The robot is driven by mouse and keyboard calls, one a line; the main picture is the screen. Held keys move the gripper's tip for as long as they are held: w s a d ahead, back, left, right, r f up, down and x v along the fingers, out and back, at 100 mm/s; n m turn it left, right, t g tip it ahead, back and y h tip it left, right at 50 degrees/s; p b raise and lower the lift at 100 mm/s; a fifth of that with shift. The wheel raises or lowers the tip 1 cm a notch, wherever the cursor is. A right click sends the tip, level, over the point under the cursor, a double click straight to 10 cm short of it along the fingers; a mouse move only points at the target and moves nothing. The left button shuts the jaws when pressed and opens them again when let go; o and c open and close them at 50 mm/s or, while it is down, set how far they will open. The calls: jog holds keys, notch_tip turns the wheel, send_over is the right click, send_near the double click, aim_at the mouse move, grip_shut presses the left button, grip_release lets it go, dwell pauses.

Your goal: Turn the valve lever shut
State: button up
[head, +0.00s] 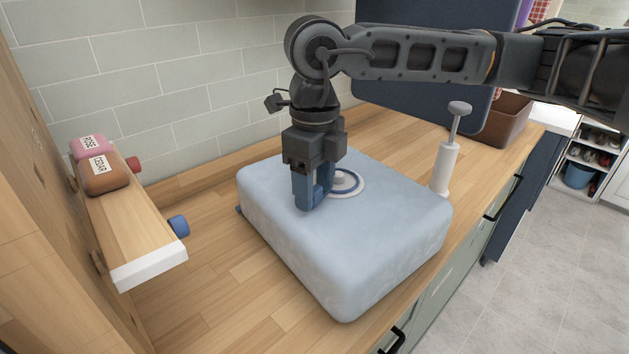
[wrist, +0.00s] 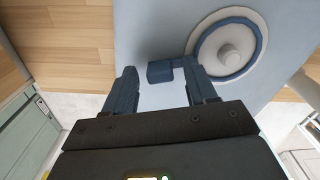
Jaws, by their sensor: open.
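A pale blue, puffy block (head: 390,255) with rounded edges lies on the wooden counter. On its top is a round white valve with a blue ring (head: 347,183) and a raised centre; it also shows in the wrist view (wrist: 228,48). A dark blue lever (wrist: 160,73) sticks out from the ring's left side in the wrist view. My gripper (head: 312,196) points down at the block's top, beside the valve. In the wrist view its two fingers (wrist: 158,84) are apart, with the lever's end between them. Contact cannot be told. The fingers hide the lever in the head view.
A white hand pump (head: 443,168) stands right of the block, near the counter's front edge. A brown bin (head: 505,120) is farther back. At left, a wooden shelf (head: 130,225) holds pink and brown containers (head: 103,174). The counter is bare between shelf and block.

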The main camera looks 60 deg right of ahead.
grip_shut()
dwell(0.5)
